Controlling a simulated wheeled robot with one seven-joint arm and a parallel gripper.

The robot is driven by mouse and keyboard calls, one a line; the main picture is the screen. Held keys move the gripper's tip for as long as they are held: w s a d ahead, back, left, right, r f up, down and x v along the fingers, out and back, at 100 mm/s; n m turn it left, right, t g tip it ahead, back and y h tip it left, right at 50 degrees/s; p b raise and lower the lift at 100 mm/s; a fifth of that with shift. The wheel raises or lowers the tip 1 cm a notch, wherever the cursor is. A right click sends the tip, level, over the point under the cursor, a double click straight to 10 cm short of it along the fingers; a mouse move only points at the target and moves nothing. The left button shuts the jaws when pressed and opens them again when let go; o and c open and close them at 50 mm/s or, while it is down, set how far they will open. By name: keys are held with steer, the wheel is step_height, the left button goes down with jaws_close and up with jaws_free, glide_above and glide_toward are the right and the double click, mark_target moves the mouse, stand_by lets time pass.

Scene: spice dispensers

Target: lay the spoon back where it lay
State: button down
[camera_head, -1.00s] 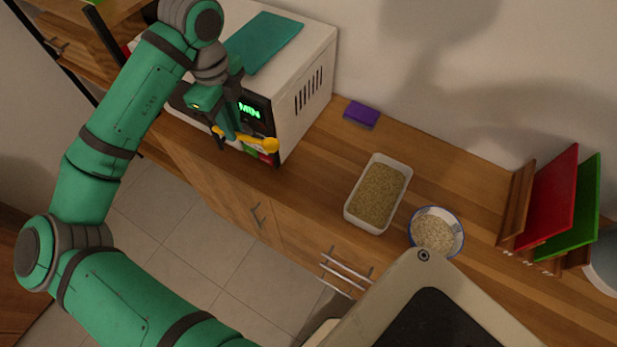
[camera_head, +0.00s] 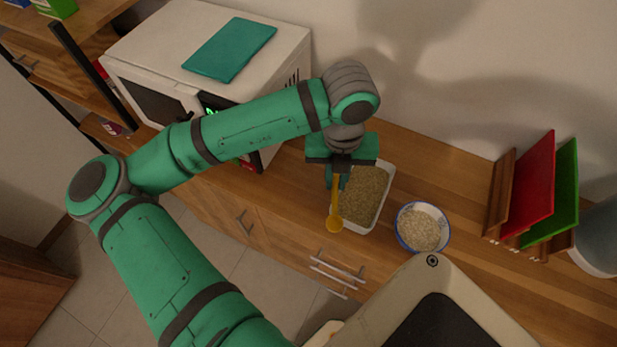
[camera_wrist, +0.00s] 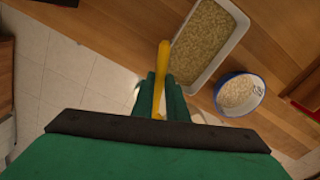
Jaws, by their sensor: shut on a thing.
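The yellow spoon (camera_head: 334,214) is held in my gripper (camera_head: 337,181), which is shut on its handle. In the head view the bowl of the spoon points toward the front of the picture, over or near the left rim of the white tray of grain (camera_head: 384,203). In the wrist view the spoon (camera_wrist: 162,75) stands out between the two fingers (camera_wrist: 160,100), with the tray (camera_wrist: 236,32) to its right. How high the spoon is above the counter I cannot tell.
A blue-rimmed bowl of pale flakes (camera_head: 421,228) stands right of the tray. A white microwave (camera_head: 150,45) with a teal cloth (camera_head: 232,50) on top is at the left. Red (camera_head: 528,190) and green (camera_head: 556,200) boards stand at the right. Some wooden counter (camera_head: 285,200) is bare.

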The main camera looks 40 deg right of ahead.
steer(key=w+f, duration=0.2)
steer(key=w, duration=0.2)
steer(key=w+f, duration=0.3)
steer(key=w, duration=0.1)
steer(key=w+d+f, duration=0.1)
steer(key=w+f, duration=0.2)
steer(key=w, duration=0.1)
steer(key=shift+w+f, duration=0.65)
steer(key=shift+f, duration=0.1)
steer(key=f, duration=0.3)
steer(key=shift+w, duration=0.3)
steer(key=shift+f, duration=0.3)
steer(key=shift+s, duration=0.1)
steer(key=shift+s+d+f, duration=0.1)
steer(key=shift+f, duration=0.05)
steer(key=c, duration=1.7)
jaws_free()
steer(key=shift+c, duration=0.2)
